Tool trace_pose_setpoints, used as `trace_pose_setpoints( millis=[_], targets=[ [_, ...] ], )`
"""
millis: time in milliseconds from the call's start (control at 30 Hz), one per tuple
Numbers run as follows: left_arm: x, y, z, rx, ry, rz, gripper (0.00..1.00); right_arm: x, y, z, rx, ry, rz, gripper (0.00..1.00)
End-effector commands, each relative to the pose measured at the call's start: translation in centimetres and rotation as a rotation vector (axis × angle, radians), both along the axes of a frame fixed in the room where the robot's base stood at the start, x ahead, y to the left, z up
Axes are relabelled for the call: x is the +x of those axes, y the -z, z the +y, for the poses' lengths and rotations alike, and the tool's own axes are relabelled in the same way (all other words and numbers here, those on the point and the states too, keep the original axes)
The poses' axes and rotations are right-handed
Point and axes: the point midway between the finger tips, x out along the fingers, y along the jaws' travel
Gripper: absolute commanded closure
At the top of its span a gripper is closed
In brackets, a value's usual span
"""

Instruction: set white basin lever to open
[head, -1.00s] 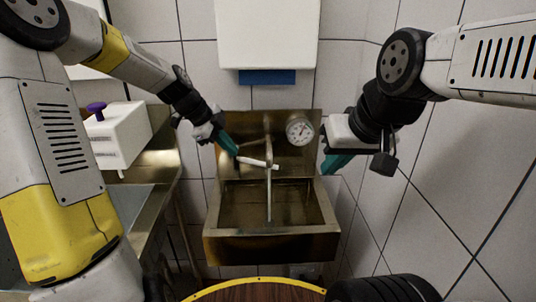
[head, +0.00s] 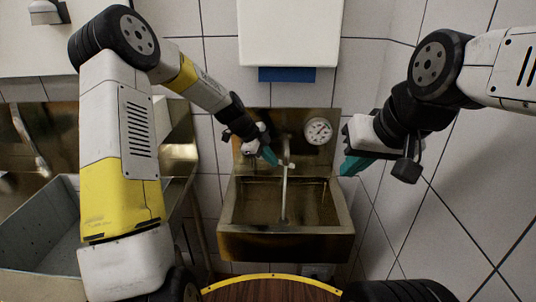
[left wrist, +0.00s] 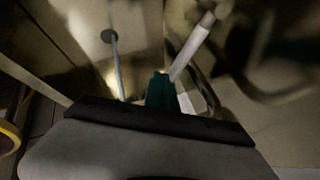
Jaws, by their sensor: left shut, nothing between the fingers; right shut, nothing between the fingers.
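The metal basin (head: 284,245) hangs on the tiled wall with a tap over it. A thin pale vertical column, apparently water, runs from the tap into the bowl. The white lever (left wrist: 196,42) shows as a pale bar in the left wrist view, beside my left fingers; only a short white piece shows by the tap in the head view (head: 292,166). My left gripper (head: 270,157) is shut with its teal tips close to the lever; I cannot tell if they touch. It also shows in the left wrist view (left wrist: 161,91). My right gripper (head: 355,166) is shut, right of the basin.
A round gauge (head: 318,131) sits on the basin's backplate. A white dispenser (head: 290,35) with a blue lower edge hangs above. A large grey sink (head: 40,225) stands at the left. A round wooden top with a yellow rim (head: 270,290) is in front.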

Motion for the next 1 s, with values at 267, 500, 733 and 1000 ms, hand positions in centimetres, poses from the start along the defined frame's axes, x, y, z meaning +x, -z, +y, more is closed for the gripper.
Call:
trace_pose_setpoints(
  millis=[267, 500, 733, 1000],
  targets=[
    [0.4, 0.0, -0.2, 0.0, 0.0, 0.0, 1.0, 0.0, 0.0, 0.0, 0.0, 0.0, 0.0, 1.0],
    [1.0, 0.1, -0.8, 0.0, -0.003, -0.001, 1.0, 0.0, 0.0, 0.0, 0.0, 0.0, 0.0, 1.0],
    [2.5, 0.1, -1.8, -0.001, -0.098, -0.001, 1.0, 0.0, 0.0, 0.0, 0.0, 0.0, 0.0, 1.0],
    [2.8, 0.0, -2.0, 0.0, -0.096, 0.0, 1.0, 0.0, 0.0, 0.0, 0.0, 0.0, 0.0, 1.0]
  ],
)
